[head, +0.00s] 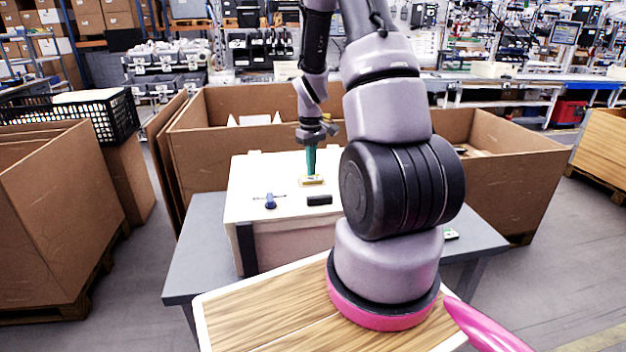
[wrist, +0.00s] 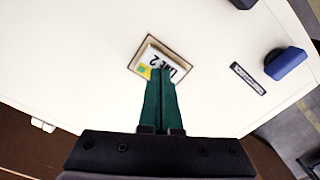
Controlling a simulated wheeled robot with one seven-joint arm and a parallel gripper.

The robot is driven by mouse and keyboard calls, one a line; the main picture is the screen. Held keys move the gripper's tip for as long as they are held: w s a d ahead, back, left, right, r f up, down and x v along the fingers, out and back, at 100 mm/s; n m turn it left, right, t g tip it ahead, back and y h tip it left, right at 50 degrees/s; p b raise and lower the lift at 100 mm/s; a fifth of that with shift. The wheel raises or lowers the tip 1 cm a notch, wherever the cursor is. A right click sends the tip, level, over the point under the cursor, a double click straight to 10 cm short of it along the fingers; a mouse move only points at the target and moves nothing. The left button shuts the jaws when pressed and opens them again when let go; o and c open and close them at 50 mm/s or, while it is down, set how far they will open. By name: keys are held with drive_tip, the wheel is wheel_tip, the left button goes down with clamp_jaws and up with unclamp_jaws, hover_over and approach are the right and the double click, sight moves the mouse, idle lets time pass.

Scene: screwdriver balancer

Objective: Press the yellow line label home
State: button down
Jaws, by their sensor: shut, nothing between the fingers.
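The line label (wrist: 152,58) is a small white plate with a yellow-green patch and "LINE 2" in black. It lies in a tan-edged frame (wrist: 183,49) on the white top, and the wrist view does not show clearly whether it sits flush. In the head view the label and frame show as a small yellowish patch (head: 312,182). My gripper (wrist: 161,76) has green fingers, shut together and empty, with the tips over the label and hiding part of it. In the head view my gripper (head: 311,172) points down at the label; contact cannot be told.
A blue-handled thing (head: 270,202) and a black block (head: 319,200) lie on the white box top (head: 250,180) in front of the label. A dark nameplate (wrist: 248,78) is beside the blue thing in the wrist view. Cardboard bins (head: 215,125) stand behind.

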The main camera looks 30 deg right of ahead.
drive_tip(key=shift+r, duration=2.35)
drive_tip(key=shift+r, duration=0.15)
drive_tip(key=s+a+r+m+t, duration=0.2)
drive_tip(key=s+a+r, duration=0.1)
drive_tip(key=r, duration=0.6)
drive_tip(key=s+a+r+m+t, duration=0.15)
drive_tip(key=a+r, duration=0.25)
drive_tip(key=r, duration=0.4)
drive_tip(key=s+a+r+m+t+y, duration=0.1)
drive_tip(key=s+a+r+t, duration=0.1)
drive_tip(key=s+r, duration=0.3)
drive_tip(key=s+a+r+m+t+y, duration=0.1)
drive_tip(key=s+a+r, duration=0.3)
drive_tip(key=s, duration=0.6)
wheel_tip(320, 180, up, 2)
drive_tip(key=shift+a+r+m+t, duration=0.15)
drive_tip(key=shift+m+t, duration=0.2)
drive_tip(key=shift+m, duration=0.4)
